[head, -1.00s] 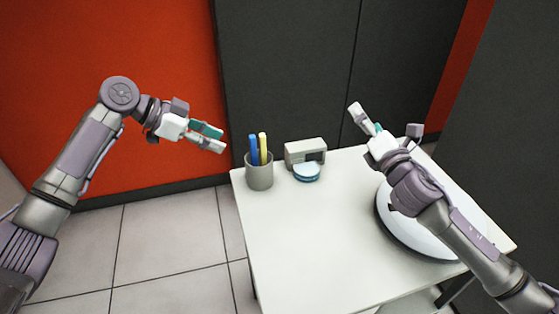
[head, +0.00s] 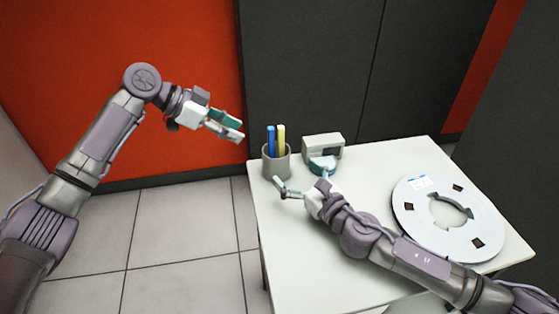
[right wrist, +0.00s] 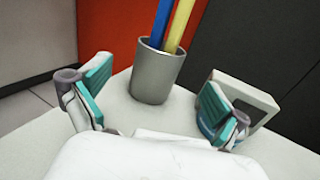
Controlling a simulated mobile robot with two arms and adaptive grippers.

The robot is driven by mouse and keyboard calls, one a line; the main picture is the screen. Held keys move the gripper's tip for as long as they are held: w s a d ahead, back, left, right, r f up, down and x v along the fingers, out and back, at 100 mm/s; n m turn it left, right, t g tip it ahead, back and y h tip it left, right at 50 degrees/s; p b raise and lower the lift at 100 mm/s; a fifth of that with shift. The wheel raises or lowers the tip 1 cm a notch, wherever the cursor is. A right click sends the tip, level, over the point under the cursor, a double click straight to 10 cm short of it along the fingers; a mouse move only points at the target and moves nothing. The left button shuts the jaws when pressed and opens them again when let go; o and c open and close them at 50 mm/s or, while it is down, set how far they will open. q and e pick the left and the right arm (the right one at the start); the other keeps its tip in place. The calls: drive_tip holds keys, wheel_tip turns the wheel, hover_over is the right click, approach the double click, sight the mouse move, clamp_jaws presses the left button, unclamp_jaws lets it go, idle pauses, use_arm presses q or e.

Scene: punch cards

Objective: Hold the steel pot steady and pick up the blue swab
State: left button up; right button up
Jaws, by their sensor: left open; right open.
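The steel pot (head: 276,162) stands upright at the table's back left corner. It also shows in the right wrist view (right wrist: 154,75), ahead of and between the open fingers. The blue swab (head: 271,142) stands in the pot beside a yellow swab (head: 281,140); both show in the right wrist view, the blue one (right wrist: 160,24) to the left of the yellow one (right wrist: 181,25). My left gripper (head: 240,127) is open and empty, up and left of the pot. My right gripper (head: 304,186) is open and empty over the table, in front of the pot and apart from it.
A large white reel (head: 416,207) lies on the right of the white table (head: 290,265). The table's front left is clear.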

sight(284, 168)
drive_tip(key=shift+f, duration=0.85)
drive_tip(key=shift+w+a+f, duration=0.15)
drive_tip(key=shift+w+f, duration=0.05)
drive_tip(key=shift+f, duration=0.05)
drive_tip(key=shift+x, duration=3.55)
drive_tip(key=c, duration=1.5)
drive_tip(key=shift+o, duration=0.2)
